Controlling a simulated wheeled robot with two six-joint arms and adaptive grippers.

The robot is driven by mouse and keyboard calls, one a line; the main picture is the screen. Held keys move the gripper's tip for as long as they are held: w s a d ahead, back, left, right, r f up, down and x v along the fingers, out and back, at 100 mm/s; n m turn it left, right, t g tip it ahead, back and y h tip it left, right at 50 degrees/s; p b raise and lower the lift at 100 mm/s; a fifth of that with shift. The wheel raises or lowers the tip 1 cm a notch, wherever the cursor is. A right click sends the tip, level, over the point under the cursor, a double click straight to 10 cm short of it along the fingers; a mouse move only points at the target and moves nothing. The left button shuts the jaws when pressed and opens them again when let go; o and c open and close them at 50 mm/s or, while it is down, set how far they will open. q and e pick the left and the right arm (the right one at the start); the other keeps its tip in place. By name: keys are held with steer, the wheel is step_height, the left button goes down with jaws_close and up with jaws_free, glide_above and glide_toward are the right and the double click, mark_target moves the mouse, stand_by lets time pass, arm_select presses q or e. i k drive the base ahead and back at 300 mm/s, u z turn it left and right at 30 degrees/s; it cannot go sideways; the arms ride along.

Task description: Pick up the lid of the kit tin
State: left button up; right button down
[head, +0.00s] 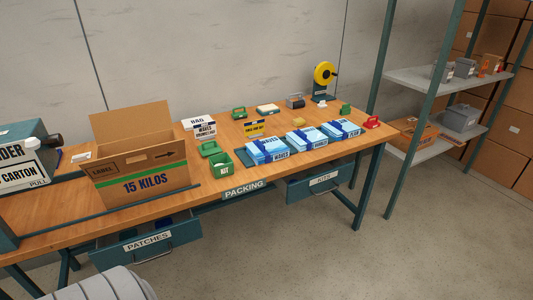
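The kit tin (224,170) is a small green box with a white KIT label. It stands on the wooden packing bench near its front edge, with its top open and something pale inside. A flat green piece (210,149), which looks like its lid, lies just behind and left of the tin. A similar green piece with a raised handle (238,113) lies farther back; I cannot tell whether it belongs to the tin. Neither of my grippers shows in the head view.
On the bench (205,200), a cardboard carton (120,182) stands left of the tin. Blue-and-white packs (267,150) lie in a row to its right. A yellow tape dispenser (324,75) stands behind. A PATCHES drawer (140,253) hangs open below the front edge.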

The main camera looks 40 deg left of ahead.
mark_target(209, 148)
steer(key=z, duration=0.4)
steer(key=i, duration=1.6)
steer(key=u, duration=1.2)
steer(key=i, duration=0.75)
steer(key=u, duration=0.9)
